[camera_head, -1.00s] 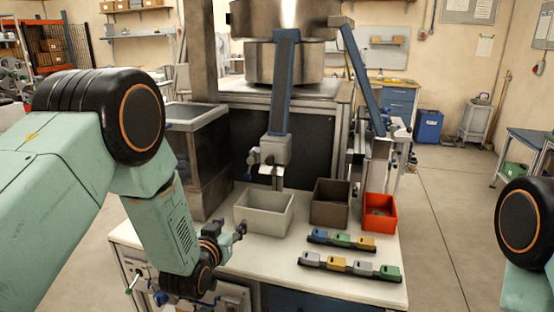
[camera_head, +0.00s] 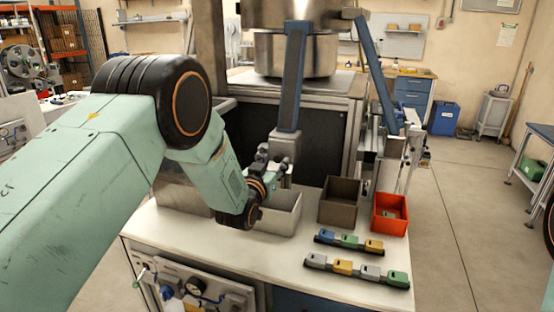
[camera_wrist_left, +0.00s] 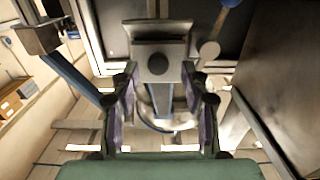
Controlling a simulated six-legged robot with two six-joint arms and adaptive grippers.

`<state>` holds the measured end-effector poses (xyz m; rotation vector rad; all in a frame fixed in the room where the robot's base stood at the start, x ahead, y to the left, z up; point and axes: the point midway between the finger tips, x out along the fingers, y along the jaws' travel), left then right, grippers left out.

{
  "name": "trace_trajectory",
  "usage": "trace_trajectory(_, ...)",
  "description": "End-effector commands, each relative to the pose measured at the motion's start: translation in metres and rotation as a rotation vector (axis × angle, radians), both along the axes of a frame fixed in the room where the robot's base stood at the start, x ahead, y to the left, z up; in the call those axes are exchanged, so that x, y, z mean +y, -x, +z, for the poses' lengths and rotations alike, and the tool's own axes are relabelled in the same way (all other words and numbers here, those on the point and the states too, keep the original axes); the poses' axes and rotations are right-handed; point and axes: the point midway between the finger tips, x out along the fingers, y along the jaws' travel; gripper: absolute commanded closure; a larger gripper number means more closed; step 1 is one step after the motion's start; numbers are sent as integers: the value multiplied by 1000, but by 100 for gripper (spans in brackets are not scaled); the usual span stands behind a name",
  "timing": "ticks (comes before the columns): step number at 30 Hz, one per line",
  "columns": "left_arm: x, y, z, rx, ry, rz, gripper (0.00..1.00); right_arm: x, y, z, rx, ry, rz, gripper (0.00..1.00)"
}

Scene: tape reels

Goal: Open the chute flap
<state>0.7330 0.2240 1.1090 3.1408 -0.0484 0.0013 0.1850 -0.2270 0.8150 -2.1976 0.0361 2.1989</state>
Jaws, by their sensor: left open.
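The blue chute (camera_head: 293,85) slopes down from the steel bowl and ends in a grey metal mouth (camera_head: 286,143) above the pale grey bin (camera_head: 284,215). In the left wrist view, a grey block with a round knob (camera_wrist_left: 158,66) at the chute's end lies ahead, between the fingertips. My left gripper (camera_head: 268,160) is close to the chute mouth and partly hides it. In the left wrist view its fingers (camera_wrist_left: 161,82) are spread apart on both sides of the block; I cannot tell whether they touch it. My right gripper is out of view.
A brown bin (camera_head: 339,203) and a red bin (camera_head: 389,215) stand right of the pale bin. Two racks of coloured blocks (camera_head: 348,243) (camera_head: 356,270) lie in front. A second blue chute (camera_head: 377,75) slopes down at right. The white tabletop (camera_head: 225,252) is clear at front left.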

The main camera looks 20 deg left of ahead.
Motion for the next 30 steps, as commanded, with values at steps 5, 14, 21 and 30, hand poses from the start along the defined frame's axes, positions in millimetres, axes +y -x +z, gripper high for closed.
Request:
trace_trajectory(5,-2,-16,0,0,0,-2,54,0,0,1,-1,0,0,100)
trace_trajectory(14,-3,-24,0,1,0,-3,54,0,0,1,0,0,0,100)
trace_trajectory(21,-3,-24,0,1,0,-3,64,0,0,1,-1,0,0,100)
trace_trajectory(30,-3,-24,0,0,0,-3,89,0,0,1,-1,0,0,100)
